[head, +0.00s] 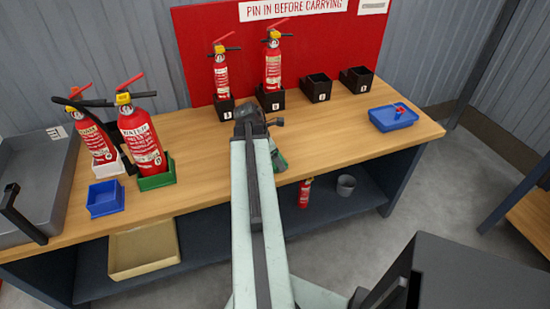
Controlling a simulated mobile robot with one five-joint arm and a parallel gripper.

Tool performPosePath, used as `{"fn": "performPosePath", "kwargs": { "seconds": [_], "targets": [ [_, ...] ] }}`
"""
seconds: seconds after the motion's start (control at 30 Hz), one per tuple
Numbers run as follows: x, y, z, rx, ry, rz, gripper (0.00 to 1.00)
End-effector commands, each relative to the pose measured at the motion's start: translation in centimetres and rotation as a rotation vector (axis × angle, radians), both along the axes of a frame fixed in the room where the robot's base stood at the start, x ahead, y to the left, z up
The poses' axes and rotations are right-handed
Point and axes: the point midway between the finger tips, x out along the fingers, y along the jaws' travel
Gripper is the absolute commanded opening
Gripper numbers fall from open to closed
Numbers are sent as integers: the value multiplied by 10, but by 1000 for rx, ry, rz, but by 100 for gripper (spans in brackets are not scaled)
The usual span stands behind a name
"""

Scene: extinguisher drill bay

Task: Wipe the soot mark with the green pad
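My arm reaches forward over the wooden bench, and its dark end with my gripper (270,124) is above the middle of the bench. The arm hides most of the fingers, so I cannot tell if they are open or shut. A green object (279,161), possibly the green pad, shows just right of the arm at the bench's middle. It is partly hidden, and I cannot tell whether the gripper touches it. I cannot make out a soot mark; the arm covers part of the bench top.
Red extinguishers stand in black holders (272,99) at the back and in white and green holders (157,178) at left. A blue bin (105,198), grey tray (40,185) and blue tray (393,118) with a red item are on the bench (340,135). Its right front is clear.

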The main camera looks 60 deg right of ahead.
Motion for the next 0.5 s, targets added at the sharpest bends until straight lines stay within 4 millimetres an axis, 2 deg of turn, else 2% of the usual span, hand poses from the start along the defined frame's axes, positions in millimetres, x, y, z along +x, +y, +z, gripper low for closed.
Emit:
{"fn": "performPosePath", "kwargs": {
  "seconds": [0.3,0.5],
  "targets": [
    [-21,-23,1,-2,-1,-2,49],
    [-26,-27,1,-2,0,-1,49]
  ]
}}
